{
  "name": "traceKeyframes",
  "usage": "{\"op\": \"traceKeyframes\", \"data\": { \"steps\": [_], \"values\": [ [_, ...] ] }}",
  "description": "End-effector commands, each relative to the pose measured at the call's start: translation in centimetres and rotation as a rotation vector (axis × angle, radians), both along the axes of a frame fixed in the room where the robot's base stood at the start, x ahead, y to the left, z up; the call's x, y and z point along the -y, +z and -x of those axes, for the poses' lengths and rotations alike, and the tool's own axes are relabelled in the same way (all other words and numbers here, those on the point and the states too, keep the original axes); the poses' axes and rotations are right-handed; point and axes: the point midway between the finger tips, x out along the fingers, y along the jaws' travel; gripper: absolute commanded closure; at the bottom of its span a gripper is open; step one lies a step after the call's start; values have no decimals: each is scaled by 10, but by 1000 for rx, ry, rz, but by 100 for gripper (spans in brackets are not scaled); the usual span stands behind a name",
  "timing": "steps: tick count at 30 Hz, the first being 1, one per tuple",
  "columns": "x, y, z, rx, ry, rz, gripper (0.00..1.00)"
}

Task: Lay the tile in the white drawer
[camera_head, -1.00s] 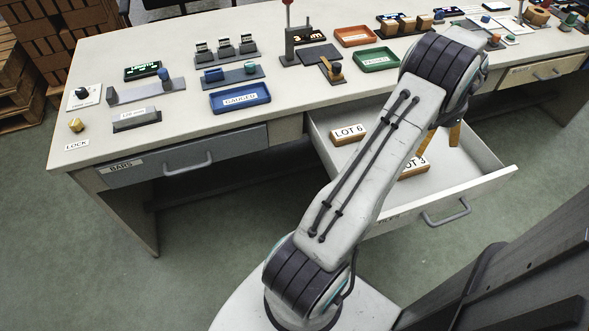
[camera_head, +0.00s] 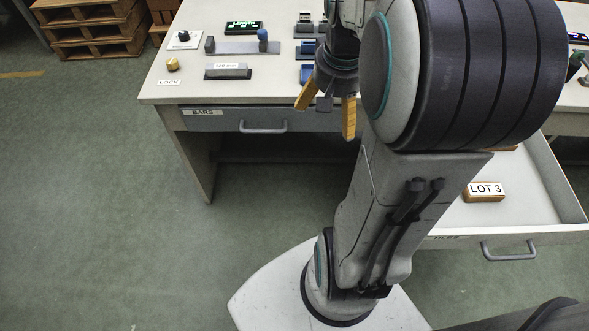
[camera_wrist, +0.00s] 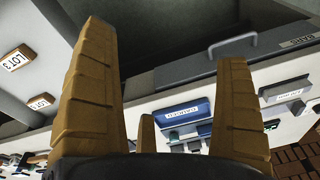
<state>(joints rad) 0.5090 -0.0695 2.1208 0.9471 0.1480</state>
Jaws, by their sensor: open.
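The white drawer (camera_head: 520,215) is pulled open at the right of the head view. In it lies a tile labelled LOT 3 (camera_head: 485,192), which also shows in the wrist view (camera_wrist: 17,57). A second tile, labelled LOT (camera_wrist: 41,101), lies in the drawer in the wrist view. In the head view my arm hides most of that one. My gripper (camera_head: 326,112) is open and empty, with its yellow fingers hanging in front of the table's front edge, left of the white drawer. The fingers also fill the wrist view (camera_wrist: 165,75) with nothing between them.
The closed grey BARS drawer (camera_head: 225,120) is at the left, close to my gripper. On the table stand a grey gauge block (camera_head: 228,71), a brass knob (camera_head: 172,64) and a blue tray (camera_wrist: 184,116). Free floor lies at the left.

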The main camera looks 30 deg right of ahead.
Motion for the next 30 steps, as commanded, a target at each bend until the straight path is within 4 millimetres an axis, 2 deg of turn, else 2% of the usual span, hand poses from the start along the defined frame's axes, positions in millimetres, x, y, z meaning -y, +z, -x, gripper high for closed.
{"op": "traceKeyframes", "data": {
  "steps": [1,3,6,10,14,18,30],
  "values": [
    [-29,2,6,11,102,9,7],
    [-59,2,17,20,223,17,7],
    [-93,-1,34,31,374,28,7],
    [-121,-6,55,45,523,37,7],
    [-136,-11,70,54,616,43,7],
    [-142,-13,77,58,661,45,7],
    [-143,-14,78,57,667,45,7]
  ]
}}
